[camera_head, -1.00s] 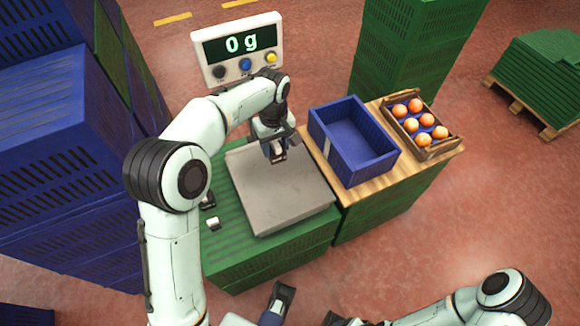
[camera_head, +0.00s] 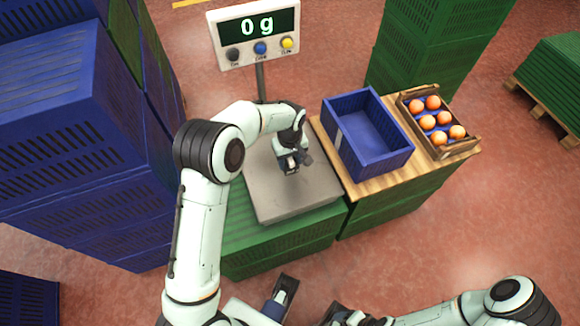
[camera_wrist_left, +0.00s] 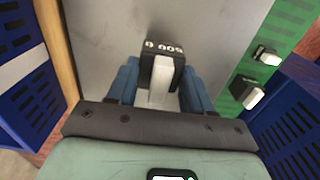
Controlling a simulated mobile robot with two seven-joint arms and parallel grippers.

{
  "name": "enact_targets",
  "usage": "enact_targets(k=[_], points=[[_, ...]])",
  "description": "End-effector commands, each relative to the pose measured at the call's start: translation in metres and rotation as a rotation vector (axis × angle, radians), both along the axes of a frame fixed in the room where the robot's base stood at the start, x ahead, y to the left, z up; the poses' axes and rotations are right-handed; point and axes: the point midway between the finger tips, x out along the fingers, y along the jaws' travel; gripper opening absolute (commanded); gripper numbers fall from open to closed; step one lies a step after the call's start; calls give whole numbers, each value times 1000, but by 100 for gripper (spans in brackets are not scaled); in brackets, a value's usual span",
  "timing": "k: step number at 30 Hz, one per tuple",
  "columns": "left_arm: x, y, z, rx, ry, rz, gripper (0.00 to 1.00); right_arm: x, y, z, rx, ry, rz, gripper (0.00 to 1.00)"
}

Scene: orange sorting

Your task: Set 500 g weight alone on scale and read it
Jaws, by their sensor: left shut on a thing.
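The 500 g weight (camera_wrist_left: 162,70) is a dark block with white lettering and a pale handle, seen in the left wrist view. My left gripper (camera_wrist_left: 157,88) is shut on it, with a blue finger on each side. In the head view, my left gripper (camera_head: 290,168) is over the scale's grey plate (camera_head: 300,203). I cannot tell whether the weight touches the plate. The scale display (camera_head: 258,30) reads 0 g. Part of my right gripper shows at the bottom edge of the head view; its fingers are unclear.
Two other weights (camera_wrist_left: 251,95) (camera_wrist_left: 267,56) sit on the green crate beside the plate. An empty blue crate (camera_head: 365,138) and a tray of oranges (camera_head: 440,142) stand on the wooden top to the right. Blue crates (camera_head: 75,150) are stacked at the left.

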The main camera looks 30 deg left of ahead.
Motion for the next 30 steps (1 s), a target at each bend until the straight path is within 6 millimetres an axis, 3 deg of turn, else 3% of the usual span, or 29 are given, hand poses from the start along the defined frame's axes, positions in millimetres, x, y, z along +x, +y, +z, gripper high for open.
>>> enact_targets(k=[5,12,23,24,26,30], points=[[0,0,-12,0,-1,1,0,0,0,-1,0,-2,-1,68],[0,1,-43,1,-2,0,0,2,0,-4,0,-6,-1,68],[1,0,-47,0,-3,0,0,2,0,-6,-1,-8,-2,68],[0,0,-48,0,-1,0,57,2,0,-6,0,-9,-2,68],[0,0,-47,0,-1,0,76,2,0,-5,0,-9,-2,68],[0,0,-47,0,-1,0,76,2,0,-5,0,-9,-2,68]])
